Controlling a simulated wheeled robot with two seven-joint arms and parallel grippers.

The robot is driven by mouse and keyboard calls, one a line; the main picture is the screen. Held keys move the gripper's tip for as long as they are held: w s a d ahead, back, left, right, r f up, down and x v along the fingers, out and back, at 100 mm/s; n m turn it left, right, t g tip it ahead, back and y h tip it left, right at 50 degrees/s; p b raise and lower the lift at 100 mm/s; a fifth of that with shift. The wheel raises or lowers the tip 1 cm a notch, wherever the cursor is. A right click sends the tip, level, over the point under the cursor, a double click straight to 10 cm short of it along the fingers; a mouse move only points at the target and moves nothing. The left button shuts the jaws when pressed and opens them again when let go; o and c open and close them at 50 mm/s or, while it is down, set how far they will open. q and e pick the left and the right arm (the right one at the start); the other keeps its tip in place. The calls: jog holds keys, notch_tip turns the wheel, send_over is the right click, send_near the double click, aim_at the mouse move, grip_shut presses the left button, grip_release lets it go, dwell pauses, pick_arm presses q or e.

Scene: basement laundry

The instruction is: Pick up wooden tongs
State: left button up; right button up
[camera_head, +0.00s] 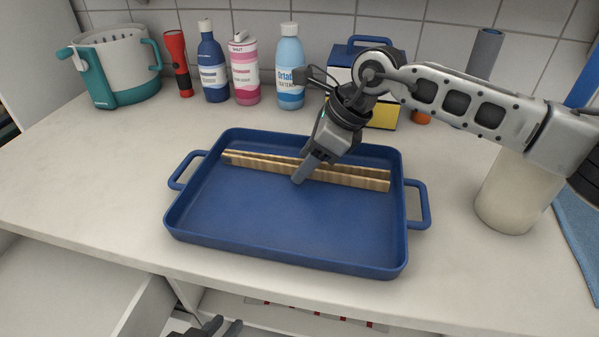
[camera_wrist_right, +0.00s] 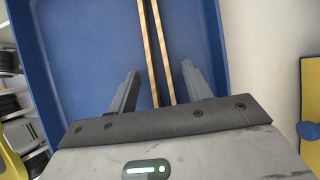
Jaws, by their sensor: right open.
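The wooden tongs (camera_head: 350,177) lie in the blue tray (camera_head: 250,243), their two long pale arms running side by side across it. In the right wrist view the tongs (camera_wrist_right: 149,42) run lengthwise between my spread fingers. My right gripper (camera_head: 303,172) is over the middle of the tongs and hides part of them in the head view. In the wrist view the right gripper (camera_wrist_right: 163,78) is open, one finger on each side, with a gap to the wood. My left gripper (camera_head: 224,326) shows only at the bottom edge, below the counter, with its fingertips apart.
Behind the tray stand a teal-and-grey basket (camera_head: 118,75), a red flashlight (camera_head: 177,62), a navy bottle (camera_head: 212,65), a pink bottle (camera_head: 244,70) and a light blue bottle (camera_head: 289,72). A cream container (camera_head: 512,195) stands to the right. The counter (camera_head: 95,170) left of the tray is clear.

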grip_shut()
jog(key=shift+r, duration=0.1)
